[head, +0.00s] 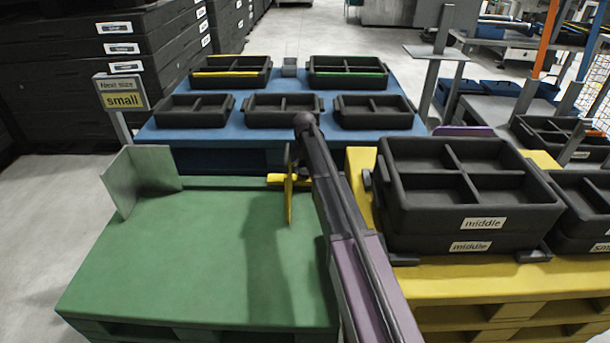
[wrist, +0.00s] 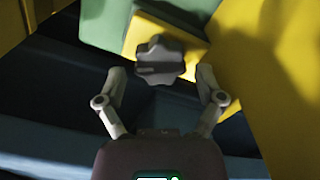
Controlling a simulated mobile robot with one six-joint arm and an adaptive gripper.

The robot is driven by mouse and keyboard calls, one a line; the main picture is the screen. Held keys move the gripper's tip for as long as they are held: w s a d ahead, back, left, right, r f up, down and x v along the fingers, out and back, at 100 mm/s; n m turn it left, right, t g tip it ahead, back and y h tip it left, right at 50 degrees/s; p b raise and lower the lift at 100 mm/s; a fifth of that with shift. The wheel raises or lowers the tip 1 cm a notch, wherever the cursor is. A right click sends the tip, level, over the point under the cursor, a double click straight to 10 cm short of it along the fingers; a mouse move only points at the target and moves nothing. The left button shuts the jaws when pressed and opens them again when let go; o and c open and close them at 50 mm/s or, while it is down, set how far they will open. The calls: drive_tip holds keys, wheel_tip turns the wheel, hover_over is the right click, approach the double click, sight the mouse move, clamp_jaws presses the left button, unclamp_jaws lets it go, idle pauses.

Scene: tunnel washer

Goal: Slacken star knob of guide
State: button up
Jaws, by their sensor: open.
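The star knob (wrist: 158,60) is dark grey and lobed, with a bar across its face. It sits against a small yellow block (wrist: 186,50) in the wrist view. My gripper (wrist: 161,76) is open, with one fingertip on each side of the knob's lower part and a visible gap on both sides. I cannot tell how deep the knob lies between them. The yellow guide plate (head: 290,190) stands at the back right of the green platform (head: 200,250) in the head view. My arm hides the knob and gripper there.
A bent metal plate (head: 150,180) stands at the platform's left corner. A sign (head: 123,94) reads "Next size small". Black trays (head: 470,215) marked "middle" are stacked on the yellow pallet (head: 470,280) at right. More trays sit on the blue table (head: 230,133) behind. The green top is largely clear.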

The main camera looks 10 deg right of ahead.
drive_tip(key=shift+f+b, duration=0.3)
drive_tip(key=shift+f, duration=0.2)
drive_tip(key=c, duration=0.9)
drive_tip(key=shift+o, duration=0.2)
drive_tip(key=shift+n, duration=0.5)
drive_tip(key=n, duration=1.1)
drive_tip(key=shift+n, duration=0.3)
